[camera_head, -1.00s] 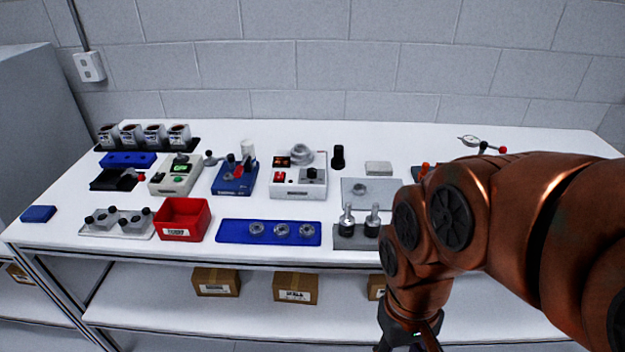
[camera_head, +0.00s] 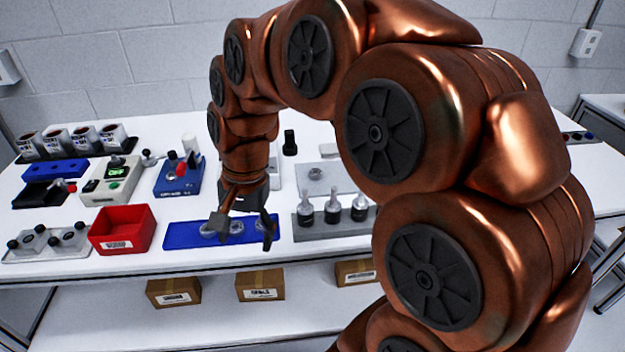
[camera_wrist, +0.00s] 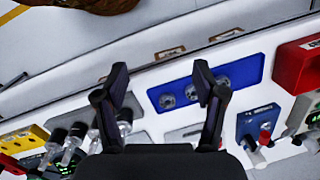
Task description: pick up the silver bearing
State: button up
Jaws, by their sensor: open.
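Several silver bearings are in view. One silver bearing (camera_head: 208,230) sits at the left of a row on the blue mat (camera_head: 178,241). The middle bearing (camera_head: 237,227) is partly behind my gripper, and the right one is partly covered by a finger. In the wrist view the row shows with a left bearing (camera_wrist: 167,101) and a middle bearing (camera_wrist: 192,93) between the fingers. My gripper (camera_head: 243,232) is open and empty, pointing down above the mat. Its spread fingers also show in the wrist view (camera_wrist: 160,80). I see no contact with a bearing.
A red bin (camera_head: 122,230) stands left of the mat. A grey stand with upright silver-topped parts (camera_head: 332,208) is close on the right. A grey plate (camera_head: 330,183) with a ring-shaped part lies behind it. A blue device (camera_head: 178,178) stands behind the mat.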

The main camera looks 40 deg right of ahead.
jog(key=w+d+m+t+b, duration=0.2)
jog(key=w+d+m, duration=0.6)
jog(key=d, duration=0.1)
jog(key=m+t+b, duration=0.2)
jog(key=m+b, duration=0.2)
jog(key=m, duration=1)
send_near(318, 169)
jog(key=shift+s+a+f, duration=0.2)
jog(key=shift+a+f, duration=0.05)
jog(key=shift+a, duration=0.2)
jog(key=shift+s+a+f, duration=0.2)
jog(key=shift+a, duration=0.3)
jog(key=shift+m, duration=0.3)
jog(key=shift+w+d+p+x, duration=0.1)
jog(key=shift+p+x, duration=0.3)
jog(key=shift+x, duration=1.5)
jog(key=shift+w+d+p+x, duration=0.15)
jog(key=shift+p+x, duration=0.25)
jog(key=shift+x, duration=1.5)
jog(key=shift+r, duration=0.1)
jog(key=c, duration=1.3)
jog(key=shift+o, duration=0.2)
jog(key=shift+r, duration=0.1)
notch_tip(318, 169, up, 10)
jog(key=b, duration=0.1)
